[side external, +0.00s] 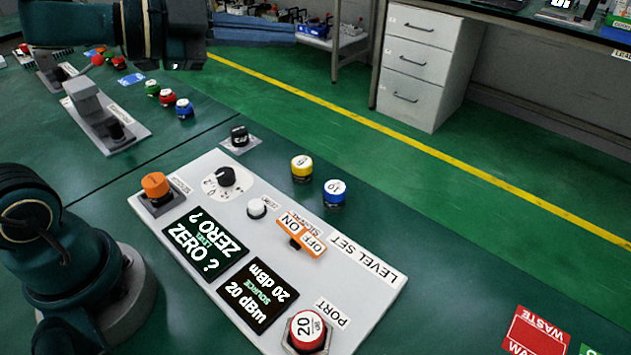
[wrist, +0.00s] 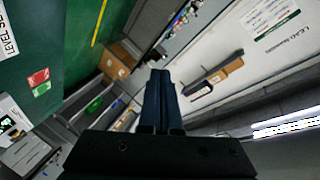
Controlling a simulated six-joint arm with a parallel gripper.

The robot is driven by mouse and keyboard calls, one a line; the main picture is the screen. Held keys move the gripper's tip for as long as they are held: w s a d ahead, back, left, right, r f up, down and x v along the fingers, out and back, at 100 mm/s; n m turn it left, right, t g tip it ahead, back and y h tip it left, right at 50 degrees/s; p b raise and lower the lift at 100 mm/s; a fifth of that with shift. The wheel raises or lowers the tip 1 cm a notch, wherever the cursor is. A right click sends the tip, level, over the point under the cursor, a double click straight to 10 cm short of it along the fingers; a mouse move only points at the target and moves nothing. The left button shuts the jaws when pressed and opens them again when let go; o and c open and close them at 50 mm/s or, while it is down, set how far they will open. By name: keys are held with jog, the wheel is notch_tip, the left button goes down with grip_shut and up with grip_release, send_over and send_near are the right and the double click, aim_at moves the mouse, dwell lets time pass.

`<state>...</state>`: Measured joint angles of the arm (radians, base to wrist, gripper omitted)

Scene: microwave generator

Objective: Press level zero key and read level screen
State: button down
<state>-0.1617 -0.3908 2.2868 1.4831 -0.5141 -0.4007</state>
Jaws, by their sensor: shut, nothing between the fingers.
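The white panel (side external: 352,278) lies on the green bench in the side external view. Its level screen (side external: 205,246) reads "ZERO ?" with "LEVEL" in green. A small round white key (side external: 257,207) sits behind the screen, beside a small label too blurred to read; it looks like the zero key. My gripper (side external: 290,38) is high at the top left, far from the panel and pointing right. In the wrist view my gripper (wrist: 160,72) has its fingers together with nothing between them. The key and screen are not visible there; only a "LEVEL" label edge shows at left.
The panel also bears an orange knob (side external: 155,187), black dial (side external: 226,176), orange ON/OFF switch (side external: 302,236), source screen (side external: 258,294) reading 20 dBm, and red 20 cap (side external: 307,330) at PORT. Yellow (side external: 302,168) and blue (side external: 335,193) caps stand behind it.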

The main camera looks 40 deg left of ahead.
jog(key=s+d+f+m+g+h, duration=0.1)
jog(key=s+f+m+g+h, duration=0.15)
jog(key=f+m+g, duration=0.35)
jog(key=n+g, duration=0.1)
jog(key=g, duration=0.2)
send_over(256, 208)
jog(key=a, duration=0.2)
notch_tip(256, 208, down, 6)
jog(key=shift+f+y, duration=0.15)
jog(key=shift+y, duration=0.1)
jog(key=shift+f, duration=0.1)
jog(key=shift+f, duration=4.3)
jog(key=shift+f, duration=0.15)
jog(key=shift+f, duration=0.25)
